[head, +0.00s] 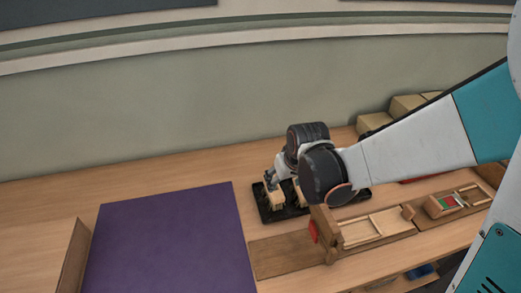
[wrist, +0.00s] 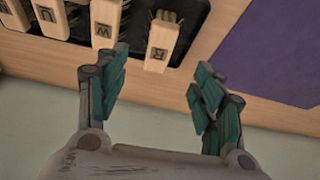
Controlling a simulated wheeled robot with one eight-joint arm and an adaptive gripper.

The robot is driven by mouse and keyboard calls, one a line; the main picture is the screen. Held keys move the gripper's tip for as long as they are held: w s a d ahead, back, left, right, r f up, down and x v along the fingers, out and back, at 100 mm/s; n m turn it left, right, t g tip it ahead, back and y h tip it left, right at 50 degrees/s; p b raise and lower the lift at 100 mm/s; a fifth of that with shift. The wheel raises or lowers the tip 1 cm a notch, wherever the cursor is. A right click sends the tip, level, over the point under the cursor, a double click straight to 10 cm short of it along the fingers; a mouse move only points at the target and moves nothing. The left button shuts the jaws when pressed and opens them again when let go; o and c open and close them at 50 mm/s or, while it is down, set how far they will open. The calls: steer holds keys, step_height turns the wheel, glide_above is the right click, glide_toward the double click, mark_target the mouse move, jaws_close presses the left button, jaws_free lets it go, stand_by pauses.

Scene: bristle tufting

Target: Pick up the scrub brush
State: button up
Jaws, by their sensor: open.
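Several wooden brush blocks with dark bristles and letter marks sit in a black tray (head: 264,211). In the wrist view, the one nearest the gap between my fingers is a brush (wrist: 157,60) with a mark I cannot read surely. To its left is a brush marked like a W (wrist: 104,28), then one marked like a U (wrist: 47,17). I cannot tell which is the scrub brush. My gripper (wrist: 161,82) is open and empty, its teal-padded fingers spread wide. In the head view my gripper (head: 271,181) is over the tray's left part, and my wrist hides much of the tray.
A purple mat (head: 170,240) lies left of the tray, with a wooden board (head: 74,258) at its left edge. A wooden frame fixture (head: 372,228) stands in front right. Cardboard-coloured boxes (head: 405,104) stand behind my arm. The table's back left is clear.

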mark_target(275, 192)
steer(key=b+x, duration=0.3)
steer(key=x, duration=0.6)
steer(key=shift+w+a+f, duration=0.1)
steer(key=shift+a+f, duration=0.05)
steer(key=shift+a, duration=0.05)
steer(key=w+f+b, duration=0.1)
steer(key=w+f, duration=0.1)
steer(key=w+f+b, duration=0.1)
steer(key=f, duration=0.1)
steer(key=shift+w+a+b, duration=0.15)
steer(key=shift+a+b, duration=0.15)
steer(key=shift+a, duration=0.05)
steer(key=shift+f, duration=0.1)
steer(key=shift+f+b, duration=0.25)
steer(key=shift+b, duration=0.1)
steer(key=c, duration=1.2)
